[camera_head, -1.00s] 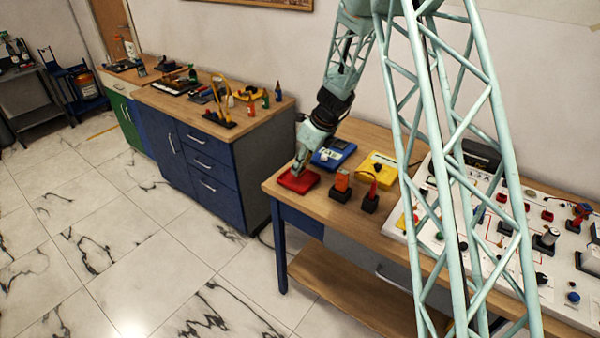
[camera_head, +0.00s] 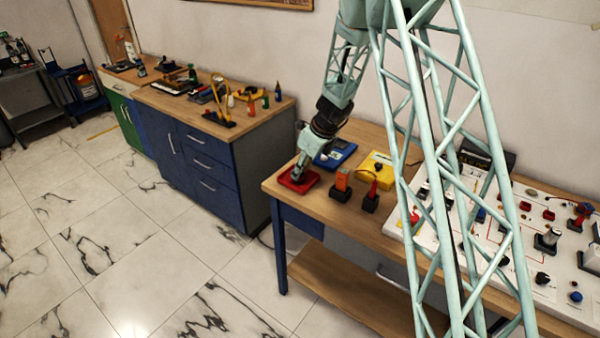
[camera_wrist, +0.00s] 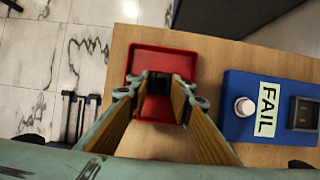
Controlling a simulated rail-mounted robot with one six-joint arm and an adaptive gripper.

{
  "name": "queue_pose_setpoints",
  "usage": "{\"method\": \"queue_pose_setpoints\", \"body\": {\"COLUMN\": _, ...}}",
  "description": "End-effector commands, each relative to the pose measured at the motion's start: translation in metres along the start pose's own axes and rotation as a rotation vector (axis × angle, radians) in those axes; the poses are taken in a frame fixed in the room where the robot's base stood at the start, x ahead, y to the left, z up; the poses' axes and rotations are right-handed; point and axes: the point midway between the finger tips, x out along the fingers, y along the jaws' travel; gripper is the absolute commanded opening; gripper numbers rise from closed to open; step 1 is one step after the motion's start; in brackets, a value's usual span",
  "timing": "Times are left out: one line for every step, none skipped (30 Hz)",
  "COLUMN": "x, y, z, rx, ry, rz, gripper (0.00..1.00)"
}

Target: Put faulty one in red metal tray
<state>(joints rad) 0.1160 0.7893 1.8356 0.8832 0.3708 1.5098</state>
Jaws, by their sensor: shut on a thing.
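The red metal tray (camera_head: 310,185) lies at the left end of the wooden bench; it also shows in the wrist view (camera_wrist: 139,56). My gripper (camera_head: 297,177) is over the tray with its tips inside the tray's outline. In the wrist view, my gripper (camera_wrist: 158,84) is shut on a small dark block (camera_wrist: 158,82), mostly hidden between the fingers. I cannot tell whether the block touches the tray floor. A blue box (camera_head: 337,153) stands behind the tray; in the wrist view it (camera_wrist: 240,84) bears a FAIL label (camera_wrist: 267,108) and a white button.
A yellow box (camera_head: 379,166) stands right of the blue one. An orange item (camera_head: 343,179) and a red item (camera_head: 372,188) sit in black holders right of the tray. A white panel (camera_head: 520,225) with several parts fills the bench's right. A blue cabinet (camera_head: 205,165) stands left, across a gap.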

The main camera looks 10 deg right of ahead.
Motion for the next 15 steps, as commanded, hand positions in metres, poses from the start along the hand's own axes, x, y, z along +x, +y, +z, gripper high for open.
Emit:
{"method": "queue_pose_setpoints", "body": {"x": 0.0003, "y": 0.0000, "z": -0.0001, "rx": 0.000, "ry": 0.000, "rz": 0.000, "gripper": 0.09}}
{"method": "queue_pose_setpoints", "body": {"x": 0.0007, "y": 0.0000, "z": -0.0002, "rx": 0.000, "ry": 0.000, "rz": 0.000, "gripper": 0.09}}
{"method": "queue_pose_setpoints", "body": {"x": 0.0016, "y": 0.0000, "z": -0.0006, "rx": 0.000, "ry": 0.000, "rz": 0.000, "gripper": 0.09}}
{"method": "queue_pose_setpoints", "body": {"x": 0.0022, "y": 0.0000, "z": -0.0009, "rx": 0.000, "ry": 0.000, "rz": 0.000, "gripper": 0.09}}
{"method": "queue_pose_setpoints", "body": {"x": 0.0027, "y": 0.0000, "z": -0.0011, "rx": 0.000, "ry": 0.000, "rz": 0.000, "gripper": 0.09}}
{"method": "queue_pose_setpoints", "body": {"x": 0.0034, "y": 0.0000, "z": -0.0014, "rx": 0.000, "ry": 0.000, "rz": 0.000, "gripper": 0.09}}
{"method": "queue_pose_setpoints", "body": {"x": 0.0029, "y": 0.0000, "z": -0.0012, "rx": 0.000, "ry": 0.000, "rz": 0.000, "gripper": 0.23}}
{"method": "queue_pose_setpoints", "body": {"x": 0.0027, "y": 0.0001, "z": -0.0011, "rx": 0.000, "ry": 0.000, "rz": 0.000, "gripper": 0.25}}
{"method": "queue_pose_setpoints", "body": {"x": 0.0027, "y": 0.0001, "z": -0.0011, "rx": 0.000, "ry": 0.000, "rz": 0.000, "gripper": 0.29}}
{"method": "queue_pose_setpoints", "body": {"x": 0.0026, "y": 0.0001, "z": -0.0010, "rx": 0.000, "ry": 0.000, "rz": 0.000, "gripper": 0.32}}
{"method": "queue_pose_setpoints", "body": {"x": 0.0026, "y": 0.0001, "z": -0.0010, "rx": 0.000, "ry": 0.000, "rz": 0.000, "gripper": 0.34}}
{"method": "queue_pose_setpoints", "body": {"x": 0.0026, "y": 0.0001, "z": -0.0010, "rx": 0.000, "ry": 0.000, "rz": 0.000, "gripper": 0.34}}
{"method": "queue_pose_setpoints", "body": {"x": 0.0026, "y": 0.0001, "z": -0.0010, "rx": 0.000, "ry": 0.000, "rz": 0.000, "gripper": 0.34}}
{"method": "queue_pose_setpoints", "body": {"x": 0.0026, "y": 0.0001, "z": -0.0010, "rx": 0.000, "ry": 0.000, "rz": 0.000, "gripper": 0.34}}
{"method": "queue_pose_setpoints", "body": {"x": 0.0026, "y": 0.0001, "z": -0.0011, "rx": 0.000, "ry": 0.000, "rz": 0.000, "gripper": 0.34}}
